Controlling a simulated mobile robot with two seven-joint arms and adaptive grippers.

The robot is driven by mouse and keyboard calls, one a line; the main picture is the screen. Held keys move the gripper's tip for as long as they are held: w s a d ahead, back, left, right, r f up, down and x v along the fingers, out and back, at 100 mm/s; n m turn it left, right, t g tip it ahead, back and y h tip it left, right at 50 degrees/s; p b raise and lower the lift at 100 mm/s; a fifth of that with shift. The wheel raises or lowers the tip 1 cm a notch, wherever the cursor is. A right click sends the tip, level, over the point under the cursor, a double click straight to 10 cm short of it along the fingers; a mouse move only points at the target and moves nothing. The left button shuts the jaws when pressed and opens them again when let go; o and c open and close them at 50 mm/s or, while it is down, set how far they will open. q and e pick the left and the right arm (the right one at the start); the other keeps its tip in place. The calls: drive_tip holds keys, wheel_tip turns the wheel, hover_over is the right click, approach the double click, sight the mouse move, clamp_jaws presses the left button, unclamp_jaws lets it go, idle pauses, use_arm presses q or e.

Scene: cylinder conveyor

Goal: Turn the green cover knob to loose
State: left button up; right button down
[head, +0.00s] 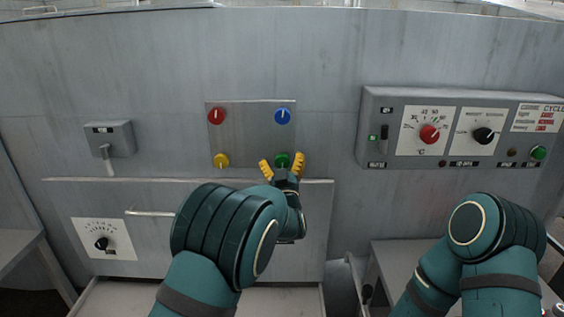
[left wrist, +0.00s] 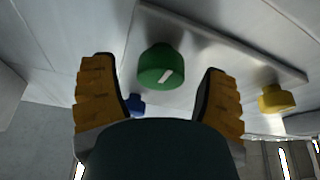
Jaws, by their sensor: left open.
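The green knob (head: 283,159) sits at the lower right of a square metal plate on the grey machine front. In the left wrist view the green knob (left wrist: 161,66) carries a white mark and shows between the two yellow fingers, a little beyond their tips. My left gripper (head: 282,162) is open, one finger on each side of the knob; I see no contact. It also shows in the left wrist view (left wrist: 160,75). The right gripper is not in view; only my right arm shows at the lower right.
The plate (head: 250,135) also holds a red knob (head: 216,116), a blue knob (head: 283,116) and a yellow knob (head: 221,160). A drawer-like panel with a bar handle (head: 150,213) lies below. A control box (head: 370,110) with dials juts out at the right.

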use_arm(q)
drive_tip(key=shift+w, duration=0.1)
drive_tip(key=shift+c, duration=0.2)
drive_tip(key=shift+r, duration=0.1)
drive_tip(key=c, duration=1.2)
drive_tip(key=shift+o, duration=0.2)
